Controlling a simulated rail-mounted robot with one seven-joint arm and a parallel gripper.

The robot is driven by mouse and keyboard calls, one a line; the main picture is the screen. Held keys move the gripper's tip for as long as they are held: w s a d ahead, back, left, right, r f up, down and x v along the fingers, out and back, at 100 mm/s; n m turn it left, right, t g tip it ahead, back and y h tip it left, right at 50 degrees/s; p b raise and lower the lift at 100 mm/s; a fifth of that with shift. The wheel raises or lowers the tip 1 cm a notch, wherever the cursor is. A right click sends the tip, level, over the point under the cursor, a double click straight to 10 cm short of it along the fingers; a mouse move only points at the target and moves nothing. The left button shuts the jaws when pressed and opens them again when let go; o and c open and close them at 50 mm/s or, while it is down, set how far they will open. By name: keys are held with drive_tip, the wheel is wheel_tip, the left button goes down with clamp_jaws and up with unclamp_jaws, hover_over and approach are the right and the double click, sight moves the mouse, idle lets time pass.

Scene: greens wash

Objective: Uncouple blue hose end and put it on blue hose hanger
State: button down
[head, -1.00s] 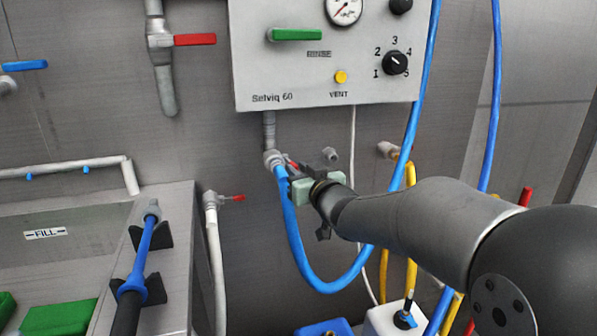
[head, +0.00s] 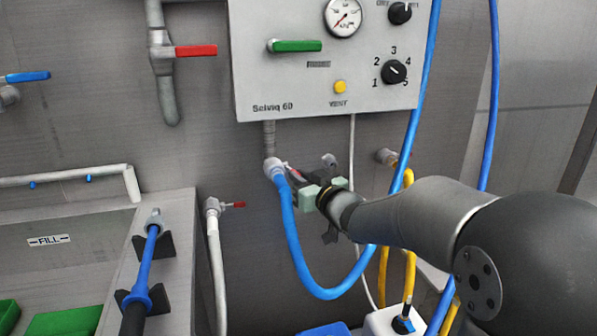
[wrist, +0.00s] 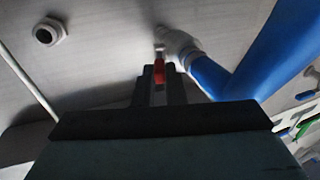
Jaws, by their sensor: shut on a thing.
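The blue hose (head: 291,232) hangs in a loop below the white control panel. Its grey-white end coupling (head: 273,169) sits at the lower end of the grey outlet pipe under the panel. My gripper (head: 294,174) is beside this coupling, on its right, shut on the coupling's red lever. In the wrist view the red lever (wrist: 159,70) shows between my dark fingers, with the coupling (wrist: 180,46) and blue hose (wrist: 272,50) just beyond. My fingers partly hide the lever. I cannot identify a blue hose hanger in these views.
The control panel (head: 335,85) is close above my gripper. A bare grey wall fitting (head: 329,160) is just right of it, and a yellow hose (head: 401,225) hangs farther right. A white pipe with a red tap (head: 215,240) and the sink (head: 90,235) are left.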

drive_tip(key=w+d+n+g+y+p, duration=0.3)
drive_tip(key=w+n+g+y+p, duration=0.4)
drive_tip(key=n+g+p, duration=0.6)
drive_tip(key=shift+g+y+p, duration=0.3)
drive_tip(key=shift+g+p, duration=1.25)
drive_tip(key=shift+g, duration=1.15)
drive_tip(key=shift+w+n, duration=0.15)
drive_tip(key=shift+n, duration=0.15)
